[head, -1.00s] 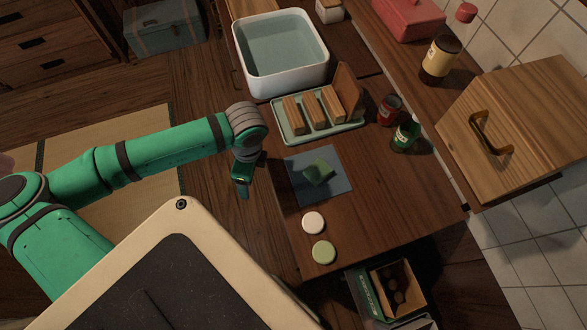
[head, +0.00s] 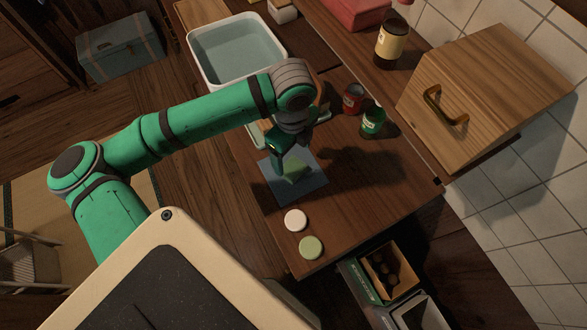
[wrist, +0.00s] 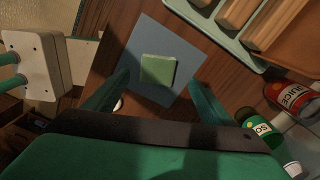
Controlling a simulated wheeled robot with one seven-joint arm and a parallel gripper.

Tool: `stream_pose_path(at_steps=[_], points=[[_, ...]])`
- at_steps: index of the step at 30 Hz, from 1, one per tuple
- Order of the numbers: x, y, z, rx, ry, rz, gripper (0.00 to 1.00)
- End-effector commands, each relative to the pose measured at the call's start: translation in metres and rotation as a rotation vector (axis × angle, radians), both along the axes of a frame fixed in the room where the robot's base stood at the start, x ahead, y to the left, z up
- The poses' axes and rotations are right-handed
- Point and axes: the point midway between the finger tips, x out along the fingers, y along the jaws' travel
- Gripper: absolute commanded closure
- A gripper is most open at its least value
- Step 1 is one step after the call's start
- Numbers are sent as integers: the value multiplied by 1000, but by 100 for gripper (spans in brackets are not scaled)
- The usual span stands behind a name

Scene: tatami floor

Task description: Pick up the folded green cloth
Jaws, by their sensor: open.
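The folded green cloth (head: 294,172) lies on a flat blue-grey mat (head: 312,186) on the wooden counter. In the wrist view the cloth (wrist: 158,71) is a small light green square, in full view ahead of the fingers, with the mat (wrist: 148,28) around it. My gripper (head: 277,160) is over the mat, close to the cloth and partly covering it in the head view. In the wrist view my gripper (wrist: 160,95) is open, its two fingers apart with the cloth between and beyond them. Nothing is held.
A tray of wooden blocks (wrist: 215,35) is beside the mat, mostly behind my arm in the head view. A red can (head: 353,98) and a green can (head: 373,121) stand to the right. A white disc (head: 295,220) and a green disc (head: 311,247) lie nearer. A white basin (head: 200,60) is farther back.

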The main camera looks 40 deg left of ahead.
Motion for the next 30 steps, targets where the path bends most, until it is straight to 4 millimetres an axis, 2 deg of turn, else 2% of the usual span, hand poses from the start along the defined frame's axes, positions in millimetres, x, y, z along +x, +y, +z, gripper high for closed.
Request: stream_pose_path(at_steps=[7, 16, 25, 26, 30], points=[[-3, -2, -17, -2, 0, 1, 23], [-8, -5, -55, -1, 1, 1, 23], [-7, -4, -60, 1, -1, 1, 23], [-7, -4, -60, 1, -1, 1, 26], [-8, -4, -60, 1, -1, 1, 59]])
